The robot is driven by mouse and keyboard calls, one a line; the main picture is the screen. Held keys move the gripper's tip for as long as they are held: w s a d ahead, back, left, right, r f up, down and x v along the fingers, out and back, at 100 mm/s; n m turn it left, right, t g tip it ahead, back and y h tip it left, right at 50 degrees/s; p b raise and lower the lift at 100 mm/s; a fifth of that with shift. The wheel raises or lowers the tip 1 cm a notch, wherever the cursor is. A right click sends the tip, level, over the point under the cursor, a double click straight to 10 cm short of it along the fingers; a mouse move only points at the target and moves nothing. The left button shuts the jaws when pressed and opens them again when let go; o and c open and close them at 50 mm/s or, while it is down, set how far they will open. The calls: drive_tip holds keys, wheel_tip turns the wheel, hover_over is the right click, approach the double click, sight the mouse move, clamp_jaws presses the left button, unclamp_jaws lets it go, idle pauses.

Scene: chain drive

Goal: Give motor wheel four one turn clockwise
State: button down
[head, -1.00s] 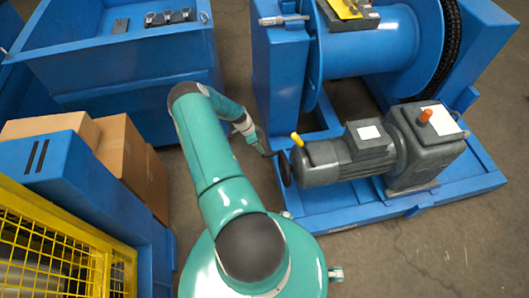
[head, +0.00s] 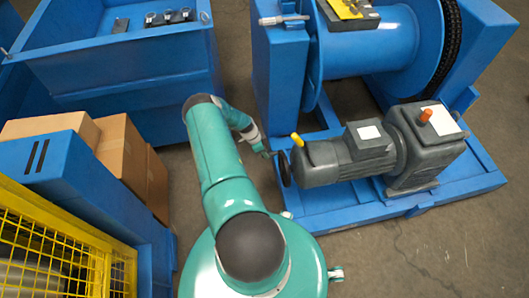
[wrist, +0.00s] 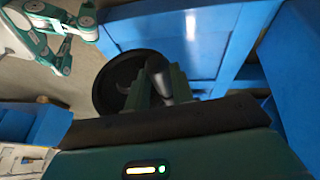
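The motor wheel is a dark handwheel (head: 285,168) on the left end of the grey motor (head: 320,163). In the wrist view the wheel (wrist: 108,92) is a black disc just beyond the fingers. My gripper (head: 270,154) is at the wheel's upper left edge in the head view. In the wrist view the two greenish fingers of my gripper (wrist: 160,92) stand on either side of a grey rounded piece (wrist: 158,70), which looks like the wheel's handle. Whether they press on it is not clear. No number shows on the wheel.
A yellow lever (head: 297,139) stands just above the wheel, and an orange knob (head: 426,115) sits on the gearbox. The blue frame (head: 350,212) lies around the motor. A blue bin (head: 130,75) and cardboard boxes (head: 125,155) stand to the left, with bare floor between.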

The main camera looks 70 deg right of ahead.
drive_tip(key=shift+a+r, duration=0.1)
drive_tip(key=shift+r, duration=0.05)
drive_tip(key=s+a+r+m+t+h, duration=0.1)
drive_tip(key=s+a+r+t+h, duration=0.2)
drive_tip(key=s+a+h, duration=0.2)
drive_tip(key=shift+a+r+h, duration=0.3)
drive_tip(key=shift+a+h, duration=0.1)
drive_tip(key=shift+a, duration=1.45)
drive_tip(key=shift+w+d+t, duration=0.15)
drive_tip(key=shift+d+t, duration=0.05)
drive_tip(key=shift+t, duration=0.1)
drive_tip(key=c, duration=1.2)
unclamp_jaws()
drive_tip(key=shift+d+r, duration=0.1)
drive_tip(key=shift+r, duration=0.05)
drive_tip(key=v, duration=1.3)
drive_tip(key=shift+a+r, duration=0.25)
drive_tip(key=shift+r, duration=0.05)
